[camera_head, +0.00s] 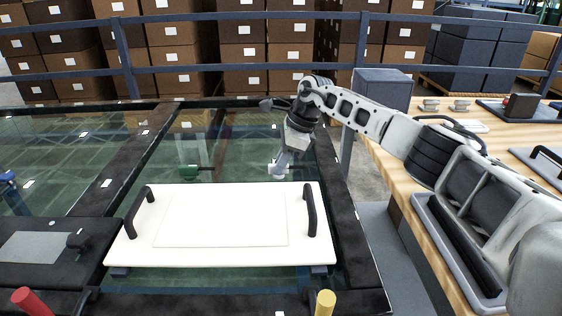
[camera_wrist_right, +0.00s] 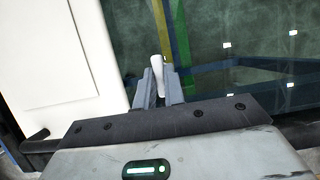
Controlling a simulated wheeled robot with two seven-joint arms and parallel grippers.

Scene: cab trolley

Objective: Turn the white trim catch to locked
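The white trim catch (camera_head: 279,169) is a small pale lever on the glass top, just behind the white panel (camera_head: 140,250). My right gripper (camera_head: 280,162) reaches down to it from behind. In the right wrist view the white catch (camera_wrist_right: 157,75) stands between my two narrow fingertips (camera_wrist_right: 160,88). The gap is about as wide as the catch, and the fingers appear closed on it. The catch's base is partly hidden by the gripper. I cannot read any locked mark. My left gripper is not in view.
A green lever (camera_head: 189,172) lies left of the white catch. The panel has two black handles (camera_head: 309,210). Red (camera_head: 30,302) and yellow (camera_head: 325,303) handles stand at the front. A wooden bench (camera_head: 440,270) is on the right; a railing (camera_head: 230,68) runs behind.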

